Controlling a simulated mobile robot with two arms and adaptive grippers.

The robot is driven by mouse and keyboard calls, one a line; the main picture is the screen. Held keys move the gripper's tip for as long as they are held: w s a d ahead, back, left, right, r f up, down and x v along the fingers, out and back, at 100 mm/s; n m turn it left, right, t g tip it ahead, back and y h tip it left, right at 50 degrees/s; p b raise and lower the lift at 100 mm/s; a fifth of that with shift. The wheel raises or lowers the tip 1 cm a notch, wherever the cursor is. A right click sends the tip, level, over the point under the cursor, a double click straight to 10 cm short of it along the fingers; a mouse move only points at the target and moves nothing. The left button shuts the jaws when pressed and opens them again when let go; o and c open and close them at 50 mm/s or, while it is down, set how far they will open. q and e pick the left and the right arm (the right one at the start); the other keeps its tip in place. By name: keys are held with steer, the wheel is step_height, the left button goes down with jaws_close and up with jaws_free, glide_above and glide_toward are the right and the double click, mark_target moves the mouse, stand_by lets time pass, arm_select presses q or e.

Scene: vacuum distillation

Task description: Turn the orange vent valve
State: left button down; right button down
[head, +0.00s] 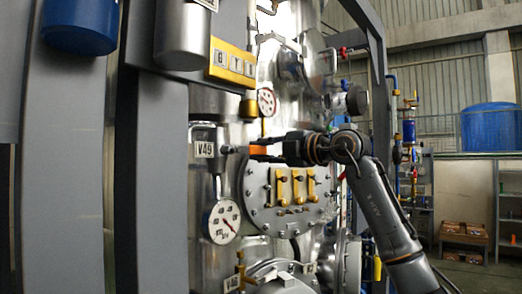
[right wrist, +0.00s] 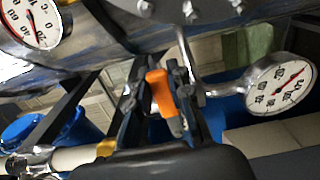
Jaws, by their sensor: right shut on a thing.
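In the right wrist view the orange handle (right wrist: 161,93) stands between the two dark fingers of my right gripper (right wrist: 158,105). The metal stem under the handle shows near the right finger. My left gripper is not in view.
A bolted round flange (head: 262,208) with yellow brackets lies just below my gripper. A grey post (head: 160,190) stands to the left.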

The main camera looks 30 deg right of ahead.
steer(key=shift+f, duration=0.15)
stand_by(0.3)
steer(key=c, duration=1.2)
jaws_free()
steer(key=shift+d, duration=0.1)
steer(key=v, duration=1.2)
